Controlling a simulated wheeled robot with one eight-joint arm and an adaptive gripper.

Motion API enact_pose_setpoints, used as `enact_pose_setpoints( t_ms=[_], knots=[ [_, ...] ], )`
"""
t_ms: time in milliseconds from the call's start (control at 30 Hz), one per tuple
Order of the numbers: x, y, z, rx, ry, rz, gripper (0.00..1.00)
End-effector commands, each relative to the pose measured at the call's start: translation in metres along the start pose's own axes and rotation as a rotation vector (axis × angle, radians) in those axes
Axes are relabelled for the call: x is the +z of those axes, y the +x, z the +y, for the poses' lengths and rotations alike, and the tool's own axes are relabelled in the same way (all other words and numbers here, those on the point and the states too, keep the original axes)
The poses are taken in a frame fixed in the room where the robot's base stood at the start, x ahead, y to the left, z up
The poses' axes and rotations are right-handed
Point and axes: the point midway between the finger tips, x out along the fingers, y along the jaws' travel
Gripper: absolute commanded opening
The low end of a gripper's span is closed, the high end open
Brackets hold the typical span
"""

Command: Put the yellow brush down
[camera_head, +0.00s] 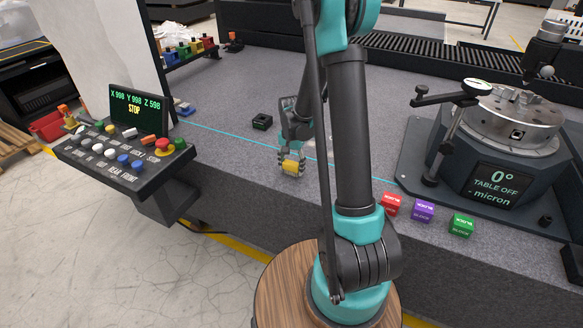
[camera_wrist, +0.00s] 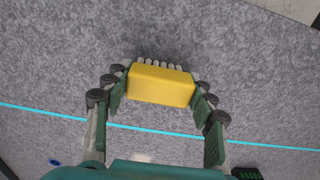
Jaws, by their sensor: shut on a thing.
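The yellow brush (camera_head: 291,167) is a small yellow block with a row of pale bristles. My gripper (camera_head: 291,160) is shut on it, near the front edge of the grey granite bed (camera_head: 240,165). In the wrist view the yellow brush (camera_wrist: 161,84) sits between the two green finger pads of my gripper (camera_wrist: 160,88), with its bristles at the far side. I cannot tell whether the brush touches the granite or hangs just above it.
Red (camera_head: 390,205), purple (camera_head: 423,211) and green (camera_head: 461,225) blocks stand along the front edge at right, before a rotary table (camera_head: 495,150). A small black block (camera_head: 262,122) lies left of my gripper. A control panel (camera_head: 125,150) stands at left. Granite around the brush is clear.

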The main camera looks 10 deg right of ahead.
Motion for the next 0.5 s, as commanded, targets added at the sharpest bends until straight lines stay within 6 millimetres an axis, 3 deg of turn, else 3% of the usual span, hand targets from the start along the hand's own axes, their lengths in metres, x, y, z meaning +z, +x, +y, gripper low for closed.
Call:
enact_pose_setpoints(
  t_ms=[433, 467, 500],
  knots=[
    [-0.0002, 0.0066, -0.0001, 0.0, 0.0, 0.0, 0.29],
    [-0.0001, 0.0061, -0.0001, 0.0, 0.0, 0.0, 0.59],
    [-0.0001, 0.006, 0.0, 0.0, 0.0, 0.0, 0.64]
  ],
)
